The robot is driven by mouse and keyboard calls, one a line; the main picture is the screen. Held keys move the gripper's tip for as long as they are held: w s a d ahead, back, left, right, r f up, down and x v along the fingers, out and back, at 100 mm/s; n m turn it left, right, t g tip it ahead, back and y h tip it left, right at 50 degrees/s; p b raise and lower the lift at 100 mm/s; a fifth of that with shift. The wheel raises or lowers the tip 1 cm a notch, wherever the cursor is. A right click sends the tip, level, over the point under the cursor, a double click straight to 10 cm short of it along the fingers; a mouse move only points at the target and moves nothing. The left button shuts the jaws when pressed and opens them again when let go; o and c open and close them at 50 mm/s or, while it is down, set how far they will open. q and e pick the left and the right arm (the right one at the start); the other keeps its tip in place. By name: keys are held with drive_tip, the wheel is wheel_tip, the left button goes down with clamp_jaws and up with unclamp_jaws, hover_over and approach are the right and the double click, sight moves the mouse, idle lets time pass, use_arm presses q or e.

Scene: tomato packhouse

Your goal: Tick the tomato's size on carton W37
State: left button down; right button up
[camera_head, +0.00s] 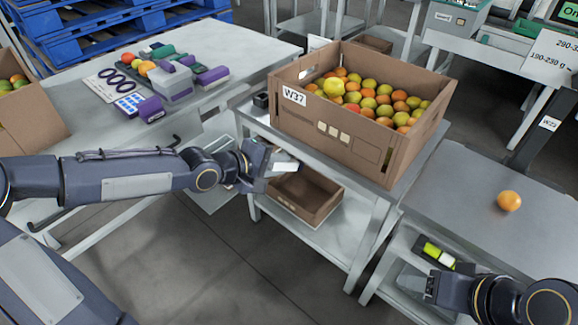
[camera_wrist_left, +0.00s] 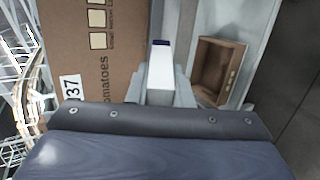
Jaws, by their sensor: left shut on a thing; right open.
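Carton W37 (camera_head: 378,160) is an open brown box full of red, orange and yellow tomatoes, standing on a grey table. Its front wall bears a W37 label and three pale squares (camera_head: 333,131) with no mark I can make out. In the left wrist view the squares (camera_wrist_left: 97,18) and the carton wall (camera_wrist_left: 75,50) are at upper left. My left gripper (camera_head: 275,165) is shut on a white marker (camera_wrist_left: 160,72) with a dark purple end, in front of the carton and apart from it. A single orange tomato (camera_head: 509,201) lies on the right table. My right gripper (camera_head: 428,286) is open, low at the right.
An empty brown tray (camera_head: 308,197) is on the shelf below the carton. The left table (camera_head: 240,50) holds purple and green devices, a ring card and tomatoes. A yellow-green item (camera_head: 438,254) lies beneath the right table, near my right gripper. The right tabletop is mostly clear.

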sight(300, 170)
use_arm(q)
drive_tip(key=shift+s+d+r+n+t+b, duration=0.1)
drive_tip(key=shift+d+r+n+t+b, duration=0.15)
drive_tip(key=shift+d+t+b, duration=0.4)
drive_tip(key=d+r+t+b, duration=0.1)
drive_tip(key=b, duration=0.1)
drive_tip(key=w+d+n+t+h+b, duration=0.1)
drive_tip(key=b, duration=0.2)
drive_tip(key=w+d+r+t+b, duration=0.1)
drive_tip(key=b, duration=0.2)
drive_tip(key=shift+w+d+r+n+h, duration=0.1)
drive_tip(key=shift+d+r+n+h, duration=0.2)
drive_tip(key=shift+d, duration=0.1)
drive_tip(key=shift+b+x, duration=0.3)
drive_tip(key=shift+x, duration=0.5)
drive_tip(key=shift+w+r, duration=0.2)
drive_tip(key=shift+w+d, duration=0.3)
drive_tip(key=shift+w, duration=0.05)
drive_tip(key=shift+s+d+r, duration=0.25)
drive_tip(key=shift+d+r, duration=0.1)
drive_tip(key=shift+r, duration=0.15)
